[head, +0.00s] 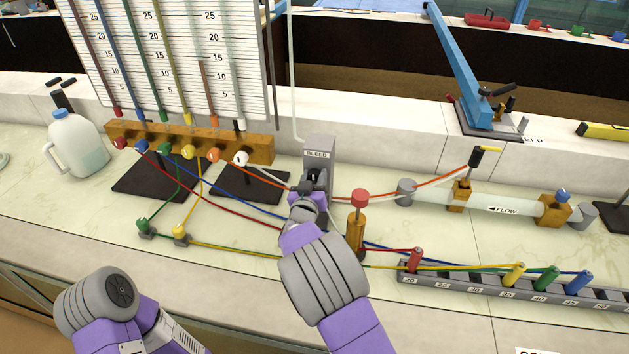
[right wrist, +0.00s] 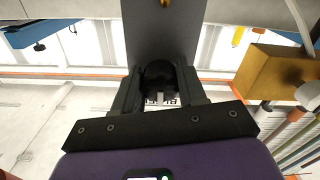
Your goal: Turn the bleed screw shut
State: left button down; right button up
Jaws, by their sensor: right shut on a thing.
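The grey bleed post (head: 318,150) with its BLEED label (head: 317,154) stands at the middle of the bench, right of the manometer board. My right gripper (head: 308,188) is at the front of this post and hides most of the screw in the head view. In the right wrist view, my right gripper (right wrist: 158,92) has its two fingers on either side of a dark round knob (right wrist: 158,70), the bleed screw, and is shut on it. Part of the label shows just below the knob. Only links of my left arm show at the lower left; its gripper is out of view.
An orange cylinder with a red cap (head: 358,215) stands close right of my right gripper. Coloured tubes cross the bench around it. The brass manifold (head: 262,147) is to the left, the glass flow tube (head: 500,207) to the right, and a numbered rail (head: 455,287) in front.

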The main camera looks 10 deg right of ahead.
dwell(0.4)
jog(key=o, duration=1)
jog(key=shift+o, duration=0.2)
jog(key=p+v, duration=0.1)
jog(key=v, duration=0.6)
jog(key=shift+s, duration=0.35)
jog(key=shift+a, duration=0.1)
